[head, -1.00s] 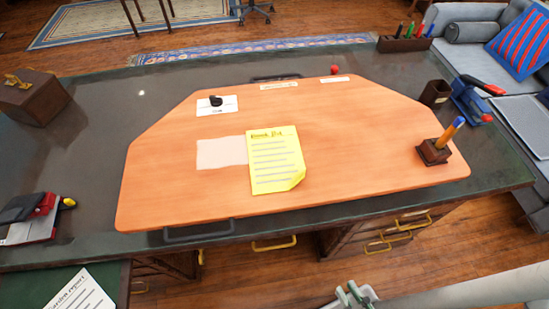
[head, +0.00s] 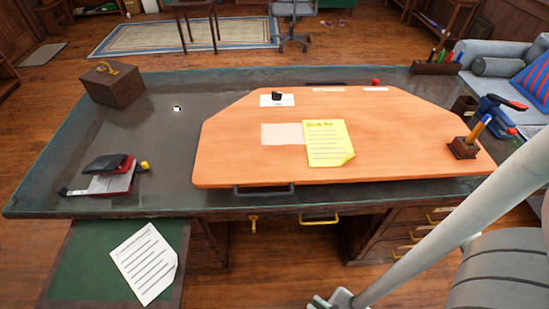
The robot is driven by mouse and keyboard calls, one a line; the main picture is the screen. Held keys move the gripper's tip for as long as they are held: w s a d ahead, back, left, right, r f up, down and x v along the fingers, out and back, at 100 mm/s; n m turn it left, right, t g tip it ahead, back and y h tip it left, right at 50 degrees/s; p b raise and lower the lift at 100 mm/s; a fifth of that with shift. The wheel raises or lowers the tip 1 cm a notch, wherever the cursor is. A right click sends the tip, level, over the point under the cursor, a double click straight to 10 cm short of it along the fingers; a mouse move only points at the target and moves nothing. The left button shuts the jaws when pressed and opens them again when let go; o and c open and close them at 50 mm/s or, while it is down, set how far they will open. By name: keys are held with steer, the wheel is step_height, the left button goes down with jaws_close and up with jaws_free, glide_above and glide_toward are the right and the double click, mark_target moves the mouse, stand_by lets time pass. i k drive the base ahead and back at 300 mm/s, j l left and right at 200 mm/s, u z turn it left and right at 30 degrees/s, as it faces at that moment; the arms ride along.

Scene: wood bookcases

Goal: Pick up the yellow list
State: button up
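The yellow list (head: 328,143) is a sheet with a heading, several written lines and a folded lower right corner. It lies flat on the orange board (head: 235,155) on the desk, beside a pale blank patch. My gripper (head: 330,301) shows only in part at the bottom edge of the head view, in front of the desk and well apart from the list. Its fingers are cut off by the frame, so I cannot tell how far they are open.
A white paper (head: 144,262) lies on the green pull-out at left. Yellow drawer handles (head: 318,219) face me. My arm crosses the right side.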

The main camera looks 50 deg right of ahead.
mark_target(328, 143)
steer(key=k+l+u, duration=0.55)
steer(key=k+u, duration=0.15)
steer(key=k, duration=0.3)
steer(key=k+l, duration=0.15)
steer(key=k, duration=0.15)
